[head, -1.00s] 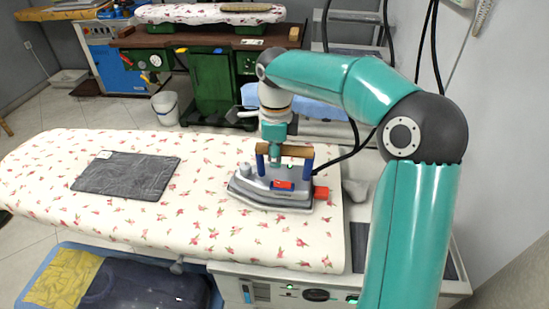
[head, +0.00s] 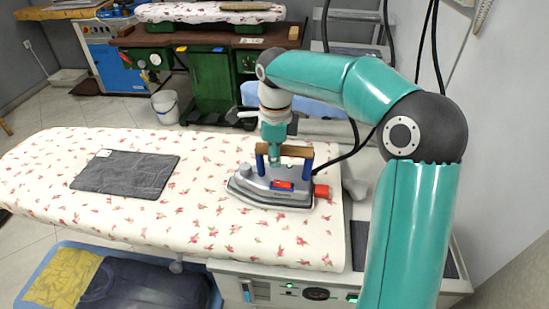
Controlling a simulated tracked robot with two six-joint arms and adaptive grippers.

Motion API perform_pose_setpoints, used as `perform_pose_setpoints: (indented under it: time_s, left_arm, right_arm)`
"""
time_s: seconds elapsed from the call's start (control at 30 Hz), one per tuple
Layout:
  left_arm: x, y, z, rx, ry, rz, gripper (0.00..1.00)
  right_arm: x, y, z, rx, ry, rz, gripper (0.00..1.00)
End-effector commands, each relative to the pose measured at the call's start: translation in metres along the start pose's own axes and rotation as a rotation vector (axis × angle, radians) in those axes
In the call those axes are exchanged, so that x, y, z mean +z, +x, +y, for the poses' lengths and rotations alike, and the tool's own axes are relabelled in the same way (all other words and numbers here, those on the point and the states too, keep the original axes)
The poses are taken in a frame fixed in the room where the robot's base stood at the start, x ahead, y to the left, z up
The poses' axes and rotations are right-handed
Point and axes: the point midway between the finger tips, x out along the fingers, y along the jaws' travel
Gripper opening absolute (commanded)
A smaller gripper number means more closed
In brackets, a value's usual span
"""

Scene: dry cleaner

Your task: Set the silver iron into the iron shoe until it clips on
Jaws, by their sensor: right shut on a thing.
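The silver iron (head: 275,187) is upright near the right end of the flowered ironing board, nose to the left. It has a brown handle bar (head: 297,151) on blue posts, a blue and red front panel and a red block at its rear. My right gripper (head: 276,160) reaches down from above and is shut on the handle; its fingertips are partly hidden by the handle. A thin pale edge shows under the iron, but I cannot tell the iron shoe apart from the iron's sole. My left gripper is not in view.
A blue bin (head: 35,277) with yellow and dark cloth stands below the front edge. A black cable runs from the iron's rear. The board's middle is clear.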

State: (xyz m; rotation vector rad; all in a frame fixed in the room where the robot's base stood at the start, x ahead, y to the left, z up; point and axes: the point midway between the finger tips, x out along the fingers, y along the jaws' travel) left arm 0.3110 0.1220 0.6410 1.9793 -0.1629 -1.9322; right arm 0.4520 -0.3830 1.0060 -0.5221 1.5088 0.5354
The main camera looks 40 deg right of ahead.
Motion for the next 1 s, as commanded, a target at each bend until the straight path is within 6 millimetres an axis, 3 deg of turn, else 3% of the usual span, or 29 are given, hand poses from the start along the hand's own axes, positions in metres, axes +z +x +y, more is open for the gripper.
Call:
perform_pose_setpoints:
  time_s: [1.0]
  left_arm:
    - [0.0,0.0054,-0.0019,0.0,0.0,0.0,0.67]
  right_arm:
    - [0.0004,0.0047,-0.0012,-0.008,0.002,-0.006,0.0]
